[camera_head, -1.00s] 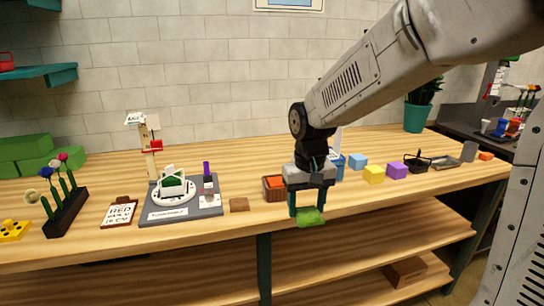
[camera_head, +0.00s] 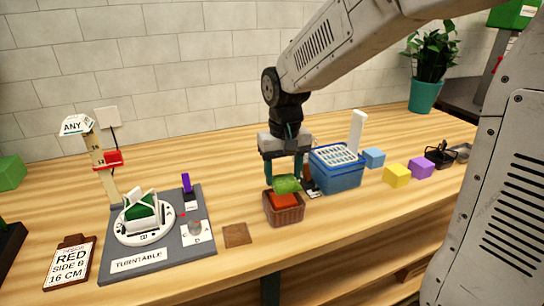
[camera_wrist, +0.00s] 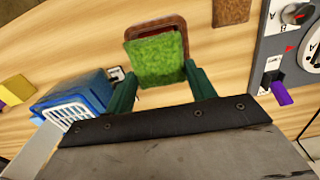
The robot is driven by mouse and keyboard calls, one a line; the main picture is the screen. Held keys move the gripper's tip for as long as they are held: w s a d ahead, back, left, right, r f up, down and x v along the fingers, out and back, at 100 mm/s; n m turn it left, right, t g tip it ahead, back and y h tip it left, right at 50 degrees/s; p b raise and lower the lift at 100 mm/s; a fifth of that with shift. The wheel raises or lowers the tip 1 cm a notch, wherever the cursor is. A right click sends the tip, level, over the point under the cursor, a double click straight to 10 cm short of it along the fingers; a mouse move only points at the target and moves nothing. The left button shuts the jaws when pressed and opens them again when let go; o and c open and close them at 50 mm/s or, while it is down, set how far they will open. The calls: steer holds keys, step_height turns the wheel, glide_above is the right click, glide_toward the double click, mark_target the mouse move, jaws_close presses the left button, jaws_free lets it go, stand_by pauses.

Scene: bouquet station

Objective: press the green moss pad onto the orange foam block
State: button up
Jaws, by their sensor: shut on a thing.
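The green moss pad (camera_head: 287,184) is held between the two green fingers of my gripper (camera_head: 286,178). In the wrist view the pad (camera_wrist: 157,61) spans the space between the fingertips (camera_wrist: 160,70). The orange foam block (camera_head: 284,200) sits in a small brown basket (camera_head: 284,213) on the table. The pad is directly above the block in the head view; whether they touch I cannot tell.
A blue crate with a white grid (camera_head: 338,168) stands just right of the basket. A brown square (camera_head: 237,234) and the turntable station (camera_head: 150,262) lie to the left. Blue, yellow (camera_head: 397,174) and purple (camera_head: 421,166) blocks sit further right. The table in front is clear.

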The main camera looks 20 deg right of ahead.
steer(key=shift+w+d, duration=0.15)
steer(key=shift+w, duration=0.3)
steer(key=shift+f, duration=1.95)
steer(key=shift+f, duration=0.2)
steer(key=o, duration=1.4)
steer(key=shift+o, duration=0.2)
steer(key=shift+r, duration=0.15)
steer(key=shift+r, duration=2.85)
